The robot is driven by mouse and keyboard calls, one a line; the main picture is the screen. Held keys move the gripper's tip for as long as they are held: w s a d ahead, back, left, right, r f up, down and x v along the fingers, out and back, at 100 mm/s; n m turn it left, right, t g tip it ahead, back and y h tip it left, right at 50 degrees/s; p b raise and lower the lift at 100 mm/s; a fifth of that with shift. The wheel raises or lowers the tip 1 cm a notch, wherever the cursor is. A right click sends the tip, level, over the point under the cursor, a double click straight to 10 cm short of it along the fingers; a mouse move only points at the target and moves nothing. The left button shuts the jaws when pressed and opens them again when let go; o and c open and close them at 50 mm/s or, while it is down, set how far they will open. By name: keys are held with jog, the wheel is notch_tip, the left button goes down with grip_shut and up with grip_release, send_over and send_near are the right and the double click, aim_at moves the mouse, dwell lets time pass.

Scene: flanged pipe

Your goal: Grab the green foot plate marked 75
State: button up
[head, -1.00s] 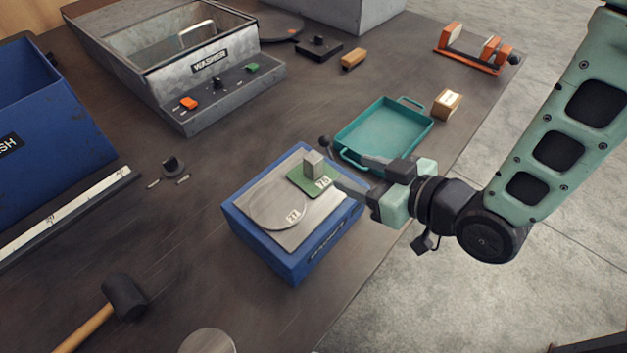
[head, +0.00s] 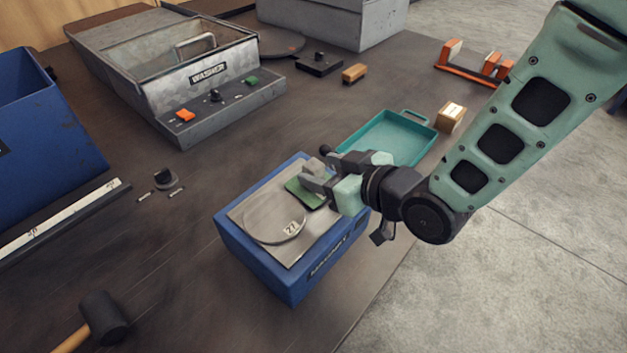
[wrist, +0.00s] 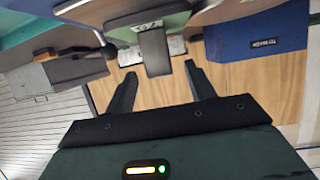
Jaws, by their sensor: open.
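The green foot plate (head: 299,194) lies on the grey top plate (head: 257,200) of a blue block (head: 255,247), beside a round grey disc marked 27 (head: 274,222). A grey upright block (head: 311,170) stands on the green plate. My gripper partly covers the plate, and its 75 mark is hidden in the head view. My gripper (head: 318,181) is open at the grey block. In the wrist view, the green plate (wrist: 120,29) is at the top, and its grey block (wrist: 155,52) reaches down between the open fingertips of my gripper (wrist: 160,68). Contact cannot be told.
A teal tray (head: 428,128) lies just behind my gripper, with a small cardboard box (head: 452,115) beside it. The grey washer (head: 215,90) stands at the back left, a blue bin (head: 50,140) at far left. A mallet (head: 103,316) lies at front left.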

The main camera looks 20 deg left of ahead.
aim_at(317, 166)
jog(key=shift+x, duration=1.55)
jog(key=shift+c, duration=0.3)
jog(key=c, duration=1)
jog(key=shift+r, duration=0.1)
grip_shut()
jog(key=shift+r, duration=0.1)
